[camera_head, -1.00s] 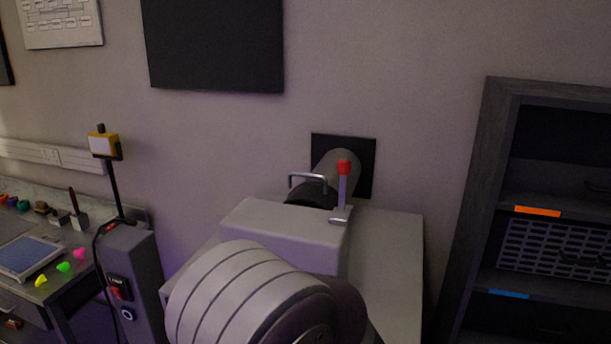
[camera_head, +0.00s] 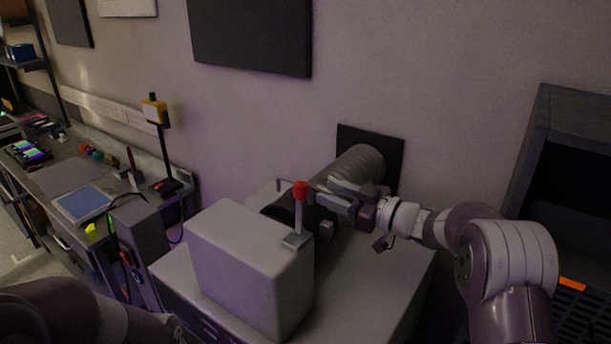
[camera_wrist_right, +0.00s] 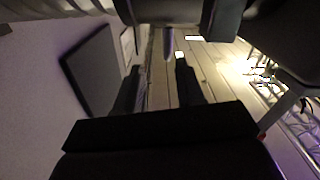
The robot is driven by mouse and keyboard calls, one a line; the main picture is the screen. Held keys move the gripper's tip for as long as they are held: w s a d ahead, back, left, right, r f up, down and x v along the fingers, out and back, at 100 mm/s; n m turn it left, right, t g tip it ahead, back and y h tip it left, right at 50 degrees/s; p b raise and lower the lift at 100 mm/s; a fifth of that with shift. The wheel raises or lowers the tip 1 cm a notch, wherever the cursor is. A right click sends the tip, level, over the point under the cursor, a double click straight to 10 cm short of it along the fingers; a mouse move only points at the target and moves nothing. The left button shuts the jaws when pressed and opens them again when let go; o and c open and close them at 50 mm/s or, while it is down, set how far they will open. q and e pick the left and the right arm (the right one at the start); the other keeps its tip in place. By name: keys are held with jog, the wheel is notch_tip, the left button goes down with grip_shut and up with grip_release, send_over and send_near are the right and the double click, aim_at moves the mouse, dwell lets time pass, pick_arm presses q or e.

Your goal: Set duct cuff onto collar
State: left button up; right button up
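A ribbed grey duct (camera_head: 358,165) runs from a black wall plate toward the grey box (camera_head: 250,265). Its near end is a dark cylindrical section (camera_head: 281,207) behind the box top; I cannot tell cuff from collar there. A thin metal handle (camera_head: 290,181) stands above that section. My right gripper (camera_head: 326,195) is at the duct's near end, close to the handle's right end.
A red-knobbed lever (camera_head: 300,192) stands upright at the box's right edge, close to my right gripper. A dark shelf unit (camera_head: 535,150) is at the right. A workbench (camera_head: 70,180) and a post with a yellow lamp (camera_head: 154,110) are at the left.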

aim_at(298, 181)
jog(key=p+x, duration=0.1)
jog(key=x, duration=0.1)
jog(key=s+p+x, duration=0.1)
jog(key=x, duration=0.2)
jog(key=a+p+x, duration=0.1)
jog(key=x, duration=0.2)
jog(key=shift+s+a+r, duration=0.1)
jog(key=shift+r, duration=0.3)
jog(key=shift+w+f, duration=0.15)
jog(key=shift+w, duration=0.15)
jog(key=shift+w+d+f, duration=0.15)
jog(key=shift+w+d, duration=0.05)
jog(key=shift+d, duration=0.1)
pick_arm(q)
jog(key=r, duration=0.4)
jog(key=shift+s+a+r, duration=0.1)
jog(key=shift+s+a, duration=0.1)
jog(key=shift+a, duration=0.1)
pick_arm(e)
jog(key=shift+s+a, duration=0.1)
jog(key=shift+s+a, duration=0.1)
jog(key=shift+a, duration=0.05)
jog(key=c, duration=0.4)
jog(key=shift+a, duration=0.1)
grip_shut()
pick_arm(q)
jog(key=shift+a, duration=0.2)
